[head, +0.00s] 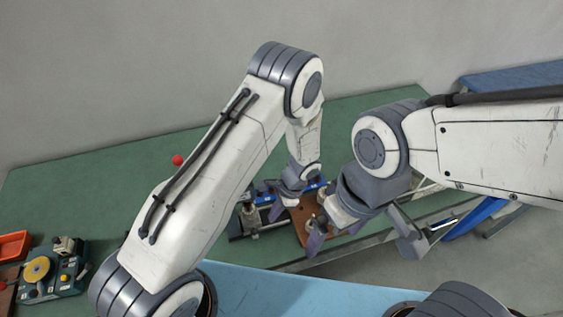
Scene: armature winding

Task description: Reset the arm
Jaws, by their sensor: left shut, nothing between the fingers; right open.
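My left arm (215,155) rises from the lower left, bends at the top, and comes down over the green bench. My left gripper (278,210) is shut and empty, low over the fixture on the bench; its tips are small and partly hard to make out. My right arm (500,145) comes in from the right. My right gripper (363,238) is open, with its two fingers spread wide and nothing between them, at the bench's front edge. It hides part of the fixture behind it.
The green bench (110,185) carries a dark fixture (245,222) with blue parts and a brown block (300,222). At left are a machine with a yellow disc (38,269), an orange bin (14,246) and a red knob (178,160). A blue surface (270,290) lies in front.

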